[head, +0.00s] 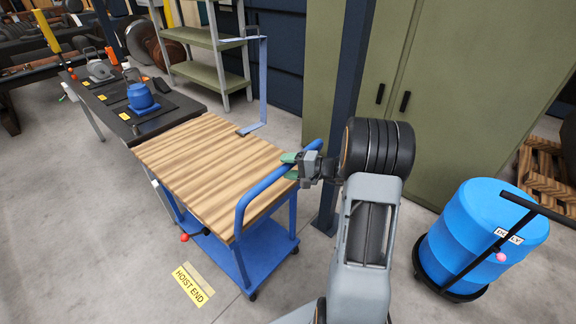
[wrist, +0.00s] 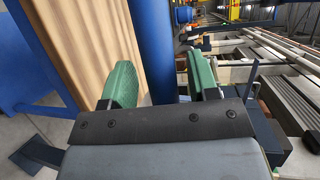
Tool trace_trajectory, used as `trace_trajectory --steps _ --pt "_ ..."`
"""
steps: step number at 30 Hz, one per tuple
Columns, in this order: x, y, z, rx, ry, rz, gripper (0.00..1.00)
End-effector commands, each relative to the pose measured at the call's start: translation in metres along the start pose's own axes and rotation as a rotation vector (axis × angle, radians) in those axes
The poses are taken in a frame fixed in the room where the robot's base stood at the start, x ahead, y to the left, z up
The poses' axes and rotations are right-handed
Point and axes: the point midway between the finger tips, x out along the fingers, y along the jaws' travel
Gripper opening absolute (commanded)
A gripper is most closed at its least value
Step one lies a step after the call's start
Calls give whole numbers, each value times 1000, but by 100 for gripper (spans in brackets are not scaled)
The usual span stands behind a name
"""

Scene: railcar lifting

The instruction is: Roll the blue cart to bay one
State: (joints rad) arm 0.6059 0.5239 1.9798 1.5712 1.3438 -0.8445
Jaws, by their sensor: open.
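The blue cart has a striped wooden top (head: 205,150), a blue lower shelf (head: 232,256) and a blue push handle (head: 262,187) at its near right end. My gripper (head: 290,164) is at the upper right part of this handle. In the wrist view, its two green fingers (wrist: 165,85) stand apart, with the blue handle tube (wrist: 157,40) between them. I cannot tell whether either finger touches the tube. A red knob (head: 184,237) shows under the cart's near left side. No label reading bay one is readable.
A yellow "HOIST END" floor sign (head: 193,285) lies in front of the cart. A black bench (head: 130,105) with a blue item (head: 140,97) adjoins its far end. A blue drum on a dolly (head: 480,235) stands right, near green cabinets (head: 440,70).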

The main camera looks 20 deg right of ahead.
Motion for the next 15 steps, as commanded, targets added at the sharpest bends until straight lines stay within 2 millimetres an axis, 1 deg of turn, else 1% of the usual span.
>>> trace_trajectory --steps 3,11,15 --pt "3 0 0 0 0 0 55" --pt "4 0 0 0 0 0 55" --pt "4 0 0 0 0 0 41"
